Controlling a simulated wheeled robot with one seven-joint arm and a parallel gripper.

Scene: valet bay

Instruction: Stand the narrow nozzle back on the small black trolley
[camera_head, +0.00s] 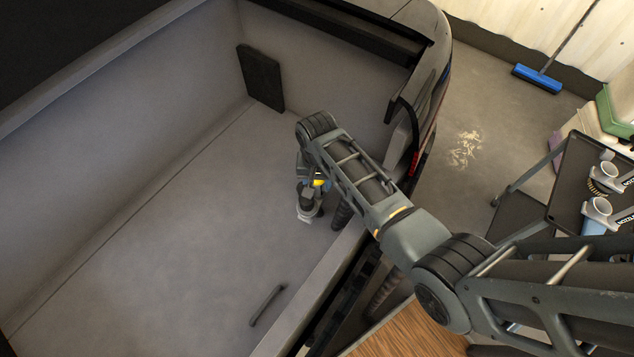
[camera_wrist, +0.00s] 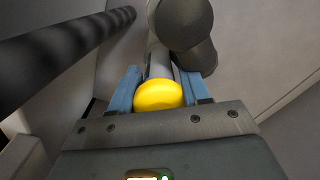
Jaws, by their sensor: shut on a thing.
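My gripper (camera_head: 314,184) is down inside the vehicle's grey load bay. In the wrist view, its blue fingers (camera_wrist: 160,88) are shut on the narrow nozzle, a grey tube with a yellow end (camera_wrist: 158,96) and a darker rounded part (camera_wrist: 182,22) beyond. In the head view, the nozzle's pale lower end (camera_head: 307,215) points down near the bay floor; I cannot tell whether it touches. The small black trolley (camera_head: 568,178) stands outside the vehicle at the right. My arm hides part of the trolley and part of the gripper.
The trolley's top holds pale fittings (camera_head: 600,207) with lettered labels; one has bristles. The bay's side wall (camera_head: 325,285) lies between gripper and trolley. A blue broom (camera_head: 538,79) stands behind. The bay floor (camera_head: 170,240) is mostly clear.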

